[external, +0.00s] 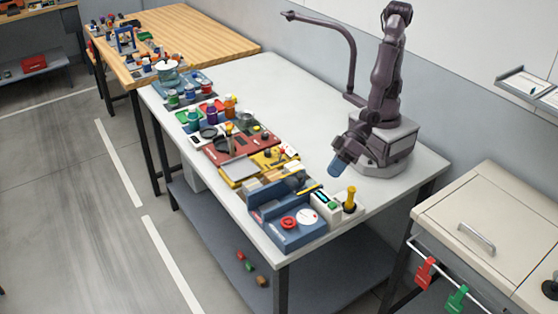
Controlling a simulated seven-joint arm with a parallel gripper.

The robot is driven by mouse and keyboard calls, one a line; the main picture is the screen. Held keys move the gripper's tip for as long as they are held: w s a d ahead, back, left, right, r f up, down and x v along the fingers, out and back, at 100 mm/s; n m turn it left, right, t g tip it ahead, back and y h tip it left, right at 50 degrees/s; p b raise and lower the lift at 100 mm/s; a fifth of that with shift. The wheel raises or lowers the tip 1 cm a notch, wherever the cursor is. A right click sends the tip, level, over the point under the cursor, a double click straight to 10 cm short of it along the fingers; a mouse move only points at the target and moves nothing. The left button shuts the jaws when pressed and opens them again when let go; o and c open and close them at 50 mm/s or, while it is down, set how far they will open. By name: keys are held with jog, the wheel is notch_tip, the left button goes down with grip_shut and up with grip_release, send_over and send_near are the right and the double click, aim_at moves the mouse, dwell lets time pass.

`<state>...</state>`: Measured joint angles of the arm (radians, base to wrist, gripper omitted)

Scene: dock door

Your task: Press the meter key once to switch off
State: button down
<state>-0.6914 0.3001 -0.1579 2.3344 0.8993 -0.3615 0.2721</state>
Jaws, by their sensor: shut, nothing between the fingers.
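A small cream box (321,214) with a dark display and a green key (332,206) stands near the front right of the white table; it looks like the meter. Whether its display is lit is too small to tell. My gripper (334,171) points down above the table, behind the box and apart from it. It is shut and empty. The fingertips are small and partly merge with the bluish end of the hand.
A blue unit (290,236) with a red button and white dial stands left of the box. A yellow-topped lever (350,199) stands close on its right. Several coloured units crowd the table's left side. The white table (395,207) is clear to the right.

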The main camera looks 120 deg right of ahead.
aim_at(332, 203)
jog(key=shift+f, duration=4.45)
jog(key=shift+f, duration=0.4)
jog(key=shift+f, duration=0.45)
jog(key=shift+r, duration=0.85)
